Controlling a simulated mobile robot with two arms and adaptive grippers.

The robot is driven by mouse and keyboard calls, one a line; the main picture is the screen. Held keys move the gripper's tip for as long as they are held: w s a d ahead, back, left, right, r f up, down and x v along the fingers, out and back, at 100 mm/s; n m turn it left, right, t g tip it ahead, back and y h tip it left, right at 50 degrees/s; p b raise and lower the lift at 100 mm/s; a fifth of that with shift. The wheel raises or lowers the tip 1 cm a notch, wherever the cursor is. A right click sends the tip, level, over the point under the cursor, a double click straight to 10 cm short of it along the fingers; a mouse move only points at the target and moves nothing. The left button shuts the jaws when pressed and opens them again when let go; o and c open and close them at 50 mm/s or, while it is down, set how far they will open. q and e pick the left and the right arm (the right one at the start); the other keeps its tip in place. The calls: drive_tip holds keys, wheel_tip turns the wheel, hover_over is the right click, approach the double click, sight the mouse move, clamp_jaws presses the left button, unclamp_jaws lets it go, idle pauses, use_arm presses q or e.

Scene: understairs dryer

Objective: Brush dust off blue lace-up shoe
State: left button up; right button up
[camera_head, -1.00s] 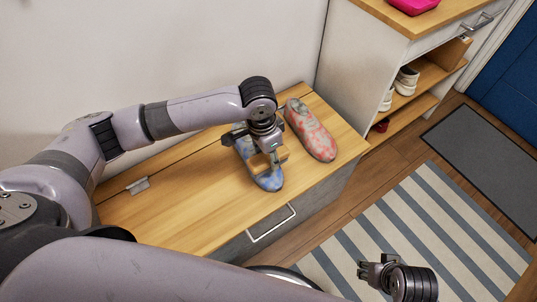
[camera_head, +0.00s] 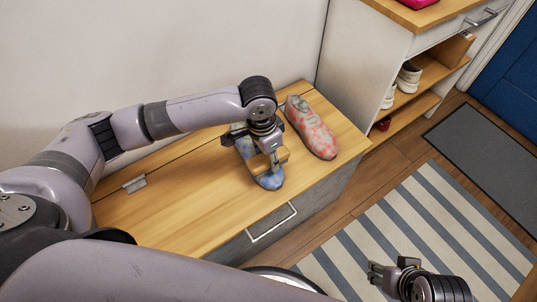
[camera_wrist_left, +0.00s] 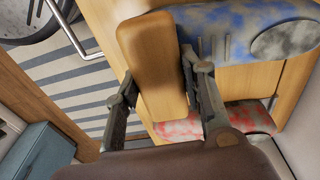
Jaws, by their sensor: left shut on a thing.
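The blue lace-up shoe (camera_head: 268,179) lies on the wooden bench top, mottled blue with greyish patches. In the left wrist view the shoe (camera_wrist_left: 240,30) runs along the top, with a dull grey patch on it. My left gripper (camera_head: 268,154) is above the shoe, shut on a wooden-backed brush (camera_wrist_left: 153,62). The brush is against or just over the shoe; its bristles are hidden, so contact cannot be told. My right gripper (camera_head: 373,273) is open and empty, over the striped rug, away from the bench.
A red-and-grey mottled shoe (camera_head: 312,128) lies right beside the blue one on the bench (camera_head: 180,215). A white shelf unit (camera_head: 365,60) with shoes stands at the right. The bench top's left part is clear. A striped rug (camera_head: 430,225) covers the floor.

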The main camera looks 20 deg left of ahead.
use_arm(q)
drive_tip(key=shift+f, duration=0.45)
idle(0.3)
